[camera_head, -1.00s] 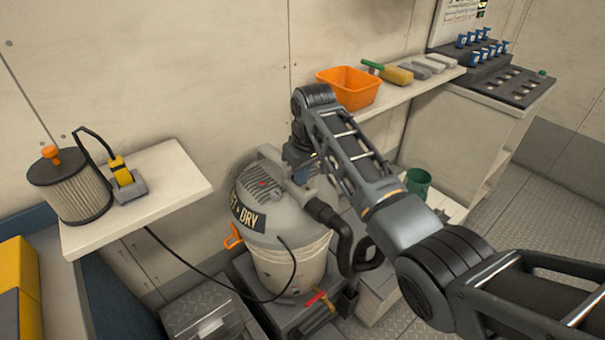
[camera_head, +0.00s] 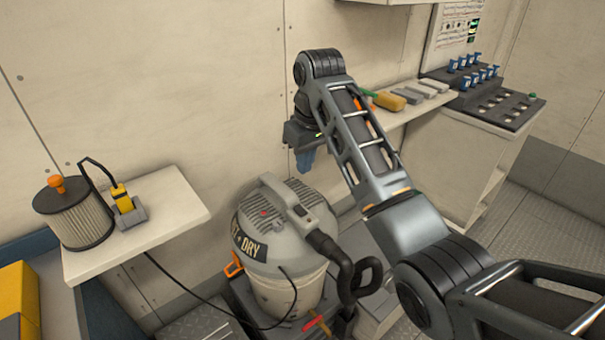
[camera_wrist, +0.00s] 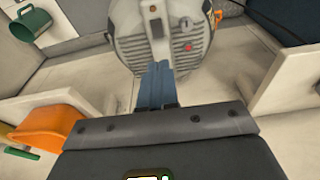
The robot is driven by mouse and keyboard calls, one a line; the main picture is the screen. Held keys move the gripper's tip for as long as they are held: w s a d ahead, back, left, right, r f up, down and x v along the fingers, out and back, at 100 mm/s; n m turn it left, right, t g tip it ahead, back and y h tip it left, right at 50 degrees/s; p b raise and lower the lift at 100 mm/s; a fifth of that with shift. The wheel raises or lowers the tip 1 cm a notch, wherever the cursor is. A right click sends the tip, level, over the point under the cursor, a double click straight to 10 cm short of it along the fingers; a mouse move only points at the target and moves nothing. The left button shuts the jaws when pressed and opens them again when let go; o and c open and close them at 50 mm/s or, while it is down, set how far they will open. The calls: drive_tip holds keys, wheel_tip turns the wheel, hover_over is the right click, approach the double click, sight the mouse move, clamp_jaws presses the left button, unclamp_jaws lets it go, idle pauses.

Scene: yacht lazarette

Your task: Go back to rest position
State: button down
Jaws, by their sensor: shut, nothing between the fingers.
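My gripper (camera_head: 304,160) hangs from my raised arm, pointing down above and behind the wet-dry vacuum (camera_head: 268,222) in the head view. Its blue fingers (camera_wrist: 157,84) are together in the wrist view, with nothing between them. In the wrist view the grey top of the vacuum (camera_wrist: 188,48) lies beyond the fingertips, and the gripper appears apart from it. My arm hides most of the orange bin in the head view. The orange bin (camera_wrist: 50,126) shows at the left of the wrist view.
A filter canister (camera_head: 73,212) and a yellow-grey device stand on the left shelf (camera_head: 165,222). The right shelf (camera_head: 414,112) carries a brush and grey blocks, with a black rack (camera_head: 505,100) beyond. A green mug (camera_wrist: 32,22) shows in the wrist view.

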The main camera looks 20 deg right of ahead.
drive_tip(key=shift+r, duration=0.15)
idle(0.3)
drive_tip(key=s+a+f+m+t+y, duration=0.15)
drive_tip(key=s+f, duration=0.25)
drive_tip(key=f, duration=0.4)
drive_tip(key=s+a+f+n+t+h, duration=0.15)
drive_tip(key=s+f, duration=0.25)
drive_tip(key=f, duration=0.4)
drive_tip(key=s+a+f+m+t+y, duration=0.1)
drive_tip(key=s+f, duration=0.3)
drive_tip(key=s, duration=0.4)
drive_tip(key=s+f+m+t, duration=0.1)
drive_tip(key=s+f+t, duration=0.15)
drive_tip(key=s, duration=0.55)
drive_tip(key=s+d+r+m+t, duration=0.1)
drive_tip(key=s+r, duration=0.3)
drive_tip(key=s, duration=0.4)
drive_tip(key=s+d+r+t+h, duration=0.1)
drive_tip(key=s+r+t, duration=0.15)
drive_tip(key=s, duration=0.55)
drive_tip(key=s+d+r+m+t, duration=0.1)
drive_tip(key=s+r, duration=0.3)
drive_tip(key=s, duration=0.4)
drive_tip(key=s+r, duration=0.2)
drive_tip(key=r, duration=0.3)
drive_tip(key=s+d+r+t, duration=0.1)
drive_tip(key=s+r, duration=0.2)
drive_tip(key=r, duration=0.2)
drive_tip(key=shift+s+d+n+t+h, duration=0.15)
drive_tip(key=shift+s+n+t+h, duration=0.15)
